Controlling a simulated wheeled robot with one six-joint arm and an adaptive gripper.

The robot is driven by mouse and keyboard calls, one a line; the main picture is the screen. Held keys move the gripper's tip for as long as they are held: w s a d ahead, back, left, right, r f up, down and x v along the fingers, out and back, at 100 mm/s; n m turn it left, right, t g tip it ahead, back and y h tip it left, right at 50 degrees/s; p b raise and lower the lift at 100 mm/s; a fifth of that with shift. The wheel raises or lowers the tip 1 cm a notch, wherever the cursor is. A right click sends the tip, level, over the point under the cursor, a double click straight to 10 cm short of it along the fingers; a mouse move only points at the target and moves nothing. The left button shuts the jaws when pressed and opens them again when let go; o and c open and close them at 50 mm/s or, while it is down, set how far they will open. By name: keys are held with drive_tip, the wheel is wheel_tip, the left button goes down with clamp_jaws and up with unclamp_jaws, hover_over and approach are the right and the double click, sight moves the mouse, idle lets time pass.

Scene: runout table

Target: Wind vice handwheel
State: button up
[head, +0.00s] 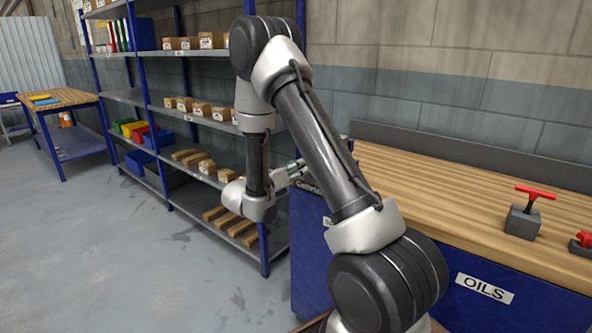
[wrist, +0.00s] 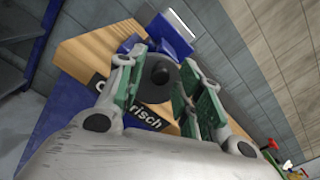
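In the wrist view a blue vice (wrist: 170,36) stands at the corner of the wooden bench top (wrist: 92,52). Its dark round handwheel (wrist: 157,72) with a round knob faces my gripper. My gripper (wrist: 162,62) has its two green-padded fingers apart, one on each side of the handwheel. I cannot tell whether the pads touch its rim. In the head view my gripper (head: 300,170) is at the bench's left end, partly behind my arm. The vice is hidden there by my arm.
A grey block with a red T-handle (head: 523,220) and a second red-handled piece (head: 582,243) stand on the bench's right part. A blue shelf rack (head: 150,90) with cartons is left of the bench. The floor (head: 90,250) at left is clear.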

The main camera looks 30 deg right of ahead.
clamp_jaws()
drive_tip(key=n, duration=0.3)
drive_tip(key=shift+w+a+f, duration=0.15)
drive_tip(key=shift+w+f, duration=0.1)
drive_tip(key=shift+w, duration=0.1)
drive_tip(key=n, duration=0.4)
drive_tip(key=shift+w+a+f, duration=0.1)
drive_tip(key=shift+w+f, duration=0.15)
drive_tip(key=shift+f, duration=0.1)
drive_tip(key=n, duration=0.1)
drive_tip(key=f+n, duration=0.1)
drive_tip(key=n, duration=0.1)
drive_tip(key=shift+w, duration=0.15)
drive_tip(key=shift+n, duration=0.3)
